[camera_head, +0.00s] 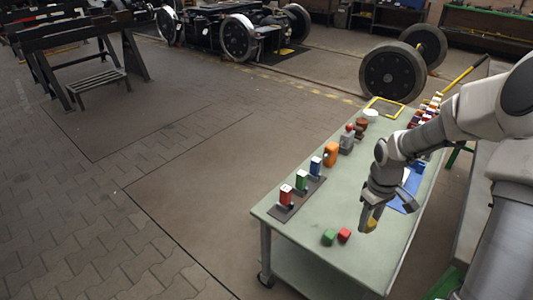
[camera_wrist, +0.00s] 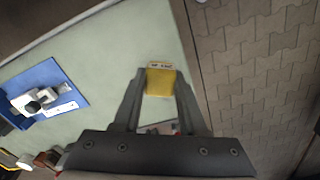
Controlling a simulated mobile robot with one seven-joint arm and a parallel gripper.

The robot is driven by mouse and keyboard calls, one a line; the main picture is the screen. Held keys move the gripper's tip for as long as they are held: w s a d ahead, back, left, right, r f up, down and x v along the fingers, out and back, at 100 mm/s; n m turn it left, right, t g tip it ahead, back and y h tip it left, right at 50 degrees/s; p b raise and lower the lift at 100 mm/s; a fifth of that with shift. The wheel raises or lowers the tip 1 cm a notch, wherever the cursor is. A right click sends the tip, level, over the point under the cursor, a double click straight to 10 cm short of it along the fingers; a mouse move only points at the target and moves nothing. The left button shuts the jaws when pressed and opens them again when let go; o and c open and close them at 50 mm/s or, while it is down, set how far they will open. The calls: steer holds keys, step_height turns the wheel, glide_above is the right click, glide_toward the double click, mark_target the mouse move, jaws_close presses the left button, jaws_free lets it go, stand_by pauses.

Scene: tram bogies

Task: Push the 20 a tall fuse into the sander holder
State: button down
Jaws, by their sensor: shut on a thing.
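My gripper (camera_head: 369,222) is shut on a yellow fuse (camera_wrist: 160,82), with one finger on each side of it in the wrist view. A small pale label with print too small to read shows at the end of the fuse. The fuse is held above the near right part of the green table (camera_head: 330,215). On a blue mat (camera_wrist: 62,85) lies a pale grey fixture (camera_wrist: 35,100) with a black part and a small white plate. I cannot tell whether this is the sander holder. My arm partly hides the blue mat (camera_head: 408,200) in the head view.
A dark strip (camera_head: 297,198) bears red (camera_head: 286,193), green (camera_head: 302,179) and blue (camera_head: 316,166) blocks. Loose green (camera_head: 328,237) and red (camera_head: 344,235) blocks lie near the front edge. An orange item (camera_head: 331,154) and other items stand farther back.

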steer(key=a+r+m, duration=0.6)
steer(key=a+r, duration=0.2)
steer(key=shift+w+r, duration=0.25)
steer(key=shift+r, duration=0.15)
steer(key=shift+a, duration=0.2)
